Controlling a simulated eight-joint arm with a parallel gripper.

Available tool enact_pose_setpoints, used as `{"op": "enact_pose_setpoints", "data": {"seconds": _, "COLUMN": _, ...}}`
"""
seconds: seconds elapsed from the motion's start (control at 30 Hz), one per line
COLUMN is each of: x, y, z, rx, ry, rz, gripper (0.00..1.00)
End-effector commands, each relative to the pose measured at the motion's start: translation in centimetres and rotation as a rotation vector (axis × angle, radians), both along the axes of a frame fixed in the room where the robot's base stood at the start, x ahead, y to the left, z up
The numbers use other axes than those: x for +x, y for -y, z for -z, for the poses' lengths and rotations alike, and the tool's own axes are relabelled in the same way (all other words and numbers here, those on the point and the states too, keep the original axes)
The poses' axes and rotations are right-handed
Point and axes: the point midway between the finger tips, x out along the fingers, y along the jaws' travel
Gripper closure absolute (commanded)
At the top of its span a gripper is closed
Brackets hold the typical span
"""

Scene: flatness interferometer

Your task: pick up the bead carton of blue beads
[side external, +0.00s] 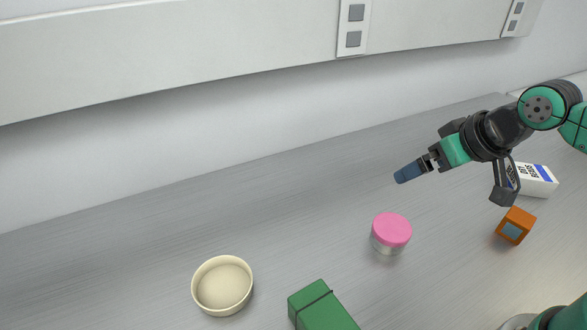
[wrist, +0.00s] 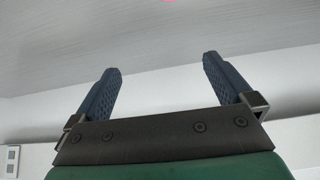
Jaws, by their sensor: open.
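The bead carton (side external: 534,179) is a white box with a blue band and dark printing, lying on the grey worktop at the right in the side view. My wrist parts hide some of its left end. My gripper (side external: 408,172) is raised above the worktop to the left of the carton, with its fingers pointing left, away from it. In the wrist view the two blue fingers (wrist: 162,65) stand wide apart with nothing between them. The carton is not visible in the wrist view.
An orange box (side external: 515,225) stands close in front of the carton. A pink-lidded jar (side external: 391,229), a cream bowl (side external: 222,286) and a green box (side external: 322,306) stand further left. The back left worktop is clear, below a white wall rail (side external: 200,45).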

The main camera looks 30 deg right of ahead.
Motion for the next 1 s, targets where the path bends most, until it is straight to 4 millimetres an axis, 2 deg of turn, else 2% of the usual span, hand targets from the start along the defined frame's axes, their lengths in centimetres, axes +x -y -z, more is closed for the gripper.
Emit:
{"op": "enact_pose_setpoints", "data": {"seconds": 0.17, "x": 1.8, "y": 3.3, "z": -0.6, "rx": -0.003, "ry": -0.088, "rz": 0.252, "gripper": 0.0}}
{"op": "enact_pose_setpoints", "data": {"seconds": 0.37, "x": 4.5, "y": 9.8, "z": -0.6, "rx": -0.045, "ry": -0.17, "rz": 0.758, "gripper": 0.0}}
{"op": "enact_pose_setpoints", "data": {"seconds": 0.53, "x": 6.1, "y": 15.5, "z": 0.4, "rx": -0.117, "ry": -0.141, "rz": 1.223, "gripper": 0.0}}
{"op": "enact_pose_setpoints", "data": {"seconds": 0.67, "x": 6.5, "y": 19.8, "z": 1.9, "rx": -0.196, "ry": -0.047, "rz": 1.58, "gripper": 0.0}}
{"op": "enact_pose_setpoints", "data": {"seconds": 0.8, "x": 6.0, "y": 23.6, "z": 4.0, "rx": -0.299, "ry": 0.126, "rz": 1.937, "gripper": 0.0}}
{"op": "enact_pose_setpoints", "data": {"seconds": 1.0, "x": 4.5, "y": 26.6, "z": 6.6, "rx": -0.427, "ry": 0.395, "rz": 2.263, "gripper": 0.0}}
